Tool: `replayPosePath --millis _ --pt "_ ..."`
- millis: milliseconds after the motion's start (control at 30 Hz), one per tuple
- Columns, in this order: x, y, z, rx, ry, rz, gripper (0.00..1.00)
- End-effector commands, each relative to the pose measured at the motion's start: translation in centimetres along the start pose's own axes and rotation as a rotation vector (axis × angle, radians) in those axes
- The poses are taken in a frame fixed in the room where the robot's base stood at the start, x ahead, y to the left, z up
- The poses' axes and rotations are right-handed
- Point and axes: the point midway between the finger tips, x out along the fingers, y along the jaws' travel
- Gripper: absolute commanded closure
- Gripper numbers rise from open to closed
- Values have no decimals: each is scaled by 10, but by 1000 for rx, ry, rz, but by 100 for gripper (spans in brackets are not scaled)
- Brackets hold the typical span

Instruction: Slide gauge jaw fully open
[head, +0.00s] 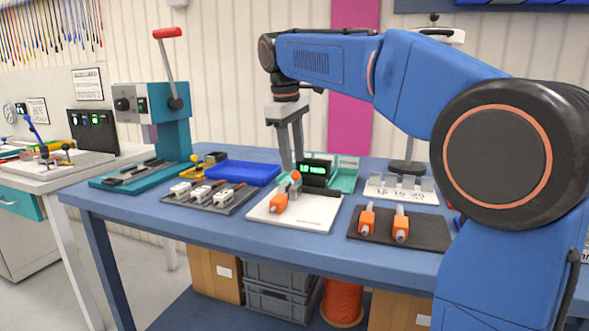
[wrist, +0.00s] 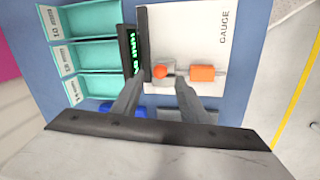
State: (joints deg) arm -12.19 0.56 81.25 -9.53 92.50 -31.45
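The gauge is a white plate (head: 310,215) on the blue table, marked GAUGE in the wrist view (wrist: 205,18). A black display (head: 315,168) with green digits stands at its back edge. A red-orange knob (head: 296,175) sits on the gauge near the display; it also shows in the wrist view (wrist: 159,72). An orange cylindrical part (head: 278,204) lies on the plate, in line with the knob in the wrist view (wrist: 202,73). My gripper (head: 293,168) points down over the gauge. Its fingers are apart, one on each side of the knob in the wrist view (wrist: 158,82). I cannot tell whether they touch anything.
A dark mat (head: 380,238) with two orange-handled parts lies to the right. Another dark mat (head: 243,203) with several white connectors lies to the left. Behind are a blue tray (head: 240,173), teal bins (head: 347,176) and a teal lever press (head: 172,130).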

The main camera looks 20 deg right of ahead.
Motion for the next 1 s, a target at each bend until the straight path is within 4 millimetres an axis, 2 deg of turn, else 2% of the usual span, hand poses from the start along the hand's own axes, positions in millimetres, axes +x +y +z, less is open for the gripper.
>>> replayPosePath --millis 100,300,667,700,833,867,1000 --pt "18 0 0 0 -2 -1 60" --pt "36 0 0 0 -1 -1 60" --pt "40 0 0 0 0 0 60" --pt "40 0 0 0 0 0 65" --pt "40 0 0 0 0 0 96" --pt "40 0 0 0 0 0 100" --pt "40 0 0 0 0 0 100"
